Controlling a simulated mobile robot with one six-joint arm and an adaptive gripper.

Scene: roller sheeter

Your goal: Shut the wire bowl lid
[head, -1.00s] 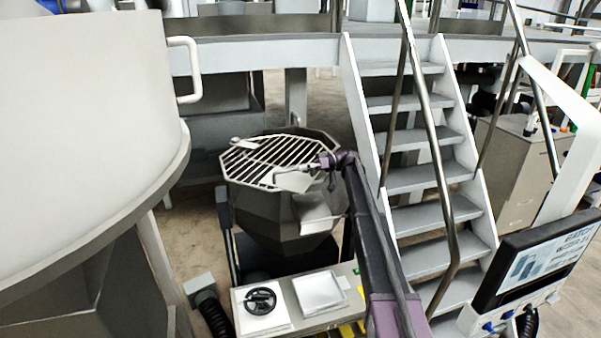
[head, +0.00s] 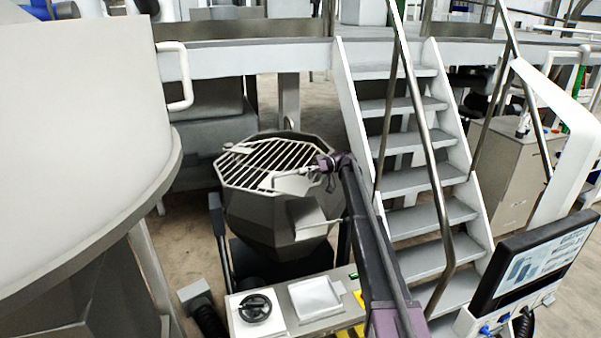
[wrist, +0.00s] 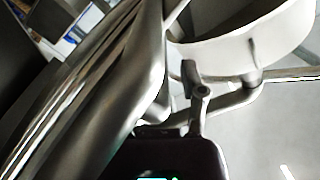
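The wire bowl lid (head: 262,163), a pale grid of parallel bars, lies across the top of the dark faceted bowl (head: 262,215) in the head view. Whether its near edge rests on the rim or sits slightly above it I cannot tell. My gripper (head: 318,166) is at the lid's right side, by a thin bent bar (head: 290,173) at the lid's near right edge. In the wrist view my gripper (wrist: 194,105) shows dark at the bottom centre, close to thick shiny metal tubes. Its fingers are partly hidden, and I cannot tell whether they hold anything.
A metal stair (head: 415,145) with handrails stands right of the bowl. A large pale vessel (head: 75,130) fills the left. A panel with a black handwheel (head: 255,308) is in front of the bowl, and a screen (head: 535,262) stands at the lower right.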

